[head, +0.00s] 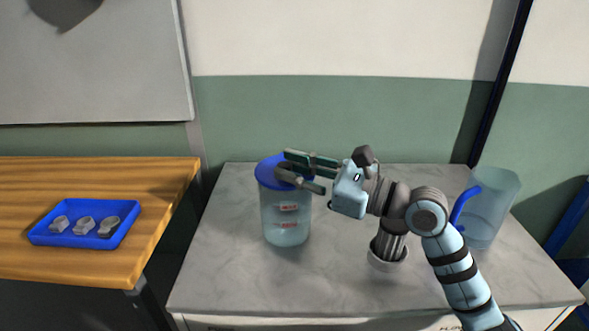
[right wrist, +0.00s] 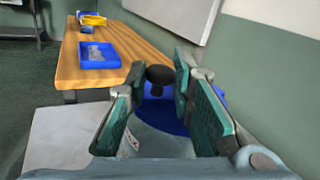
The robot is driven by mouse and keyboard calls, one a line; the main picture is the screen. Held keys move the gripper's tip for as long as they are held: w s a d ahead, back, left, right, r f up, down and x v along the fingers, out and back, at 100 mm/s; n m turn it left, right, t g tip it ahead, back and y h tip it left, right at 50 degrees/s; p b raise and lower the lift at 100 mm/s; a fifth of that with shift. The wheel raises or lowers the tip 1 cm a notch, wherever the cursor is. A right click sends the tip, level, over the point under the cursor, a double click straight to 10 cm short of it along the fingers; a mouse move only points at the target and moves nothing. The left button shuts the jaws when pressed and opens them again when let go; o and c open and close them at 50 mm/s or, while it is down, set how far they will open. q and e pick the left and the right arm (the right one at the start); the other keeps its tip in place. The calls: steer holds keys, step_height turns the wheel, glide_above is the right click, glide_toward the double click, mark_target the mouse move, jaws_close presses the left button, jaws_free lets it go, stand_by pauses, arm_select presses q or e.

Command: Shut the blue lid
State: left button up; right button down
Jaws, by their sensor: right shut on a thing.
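The blue lid (head: 265,172) lies across the top of a clear jar (head: 286,218) with red and white labels, on the grey marble-look table. In the right wrist view the lid (right wrist: 174,122) shows beneath my fingers. My right gripper (head: 286,165) reaches in from the right over the lid. In the right wrist view its fingers (right wrist: 160,80) are shut on the lid's dark knob (right wrist: 159,75). The fingers hide part of the lid, so I cannot tell whether its rim sits flush all round. My left gripper is not in view.
A clear jug (head: 493,213) with a blue handle stands at the table's right. A small pale cup-like thing (head: 388,262) stands below my right arm. A blue tray (head: 112,236) with small grey pieces lies on the wooden table (head: 150,190) at left. The marble front left is clear.

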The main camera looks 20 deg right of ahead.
steer(key=c, duration=1.4)
jaws_free()
steer(key=shift+f, duration=0.1)
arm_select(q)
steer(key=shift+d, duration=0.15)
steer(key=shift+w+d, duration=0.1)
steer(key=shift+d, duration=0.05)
